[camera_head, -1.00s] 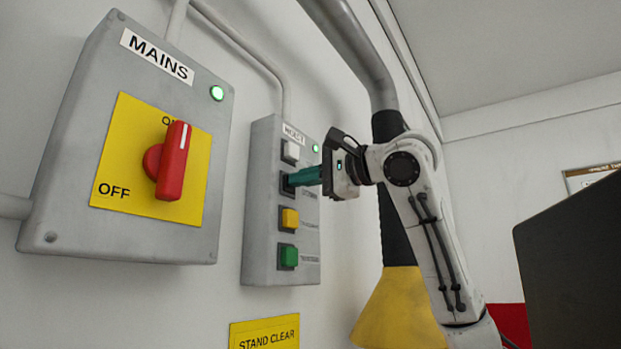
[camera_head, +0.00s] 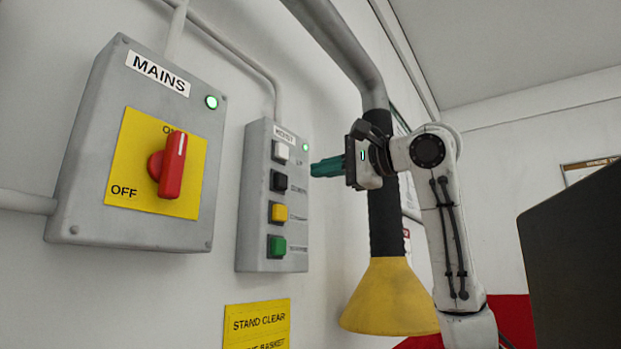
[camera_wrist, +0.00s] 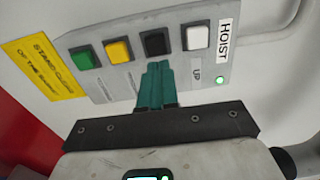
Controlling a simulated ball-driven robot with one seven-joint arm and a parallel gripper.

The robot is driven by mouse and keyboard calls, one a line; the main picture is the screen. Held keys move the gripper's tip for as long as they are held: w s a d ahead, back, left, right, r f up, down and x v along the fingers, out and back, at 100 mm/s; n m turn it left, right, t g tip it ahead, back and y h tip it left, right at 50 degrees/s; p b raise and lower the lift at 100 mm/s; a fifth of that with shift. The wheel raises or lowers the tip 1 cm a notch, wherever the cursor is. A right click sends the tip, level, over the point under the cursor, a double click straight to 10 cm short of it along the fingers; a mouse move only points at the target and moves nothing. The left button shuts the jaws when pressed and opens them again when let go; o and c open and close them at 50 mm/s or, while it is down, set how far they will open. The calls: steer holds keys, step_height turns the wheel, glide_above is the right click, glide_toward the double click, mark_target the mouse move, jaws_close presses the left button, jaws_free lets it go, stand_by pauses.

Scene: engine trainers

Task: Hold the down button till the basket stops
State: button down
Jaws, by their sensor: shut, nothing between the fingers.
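The grey hoist panel (camera_head: 252,240) is on the wall, with a white button (camera_head: 281,152) marked UP at the top. Below it are a black button (camera_head: 279,181), a yellow button (camera_head: 279,212) and a green button (camera_head: 277,246). The black button's label is too blurred to read. My gripper (camera_head: 314,168) is shut and empty, its teal fingers pointing at the panel, apart from it in the head view. In the wrist view the fingertips (camera_wrist: 158,66) lie just below the black button (camera_wrist: 155,43). The basket is not in view.
A mains box (camera_head: 88,190) with a red rotary switch (camera_head: 170,165) is left of the panel. A dark pipe with a yellow hood (camera_head: 392,300) stands behind my arm. A dark slab (camera_head: 575,250) is at the right. A yellow sign (camera_head: 257,322) is below.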

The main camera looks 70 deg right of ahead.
steer(key=b+v, duration=0.1)
steer(key=v, duration=0.4)
steer(key=shift+s+b, duration=0.35)
steer(key=shift+s, duration=0.05)
steer(key=b+v, duration=0.1)
steer(key=v, duration=0.6)
stand_by(0.4)
stand_by(0.9)
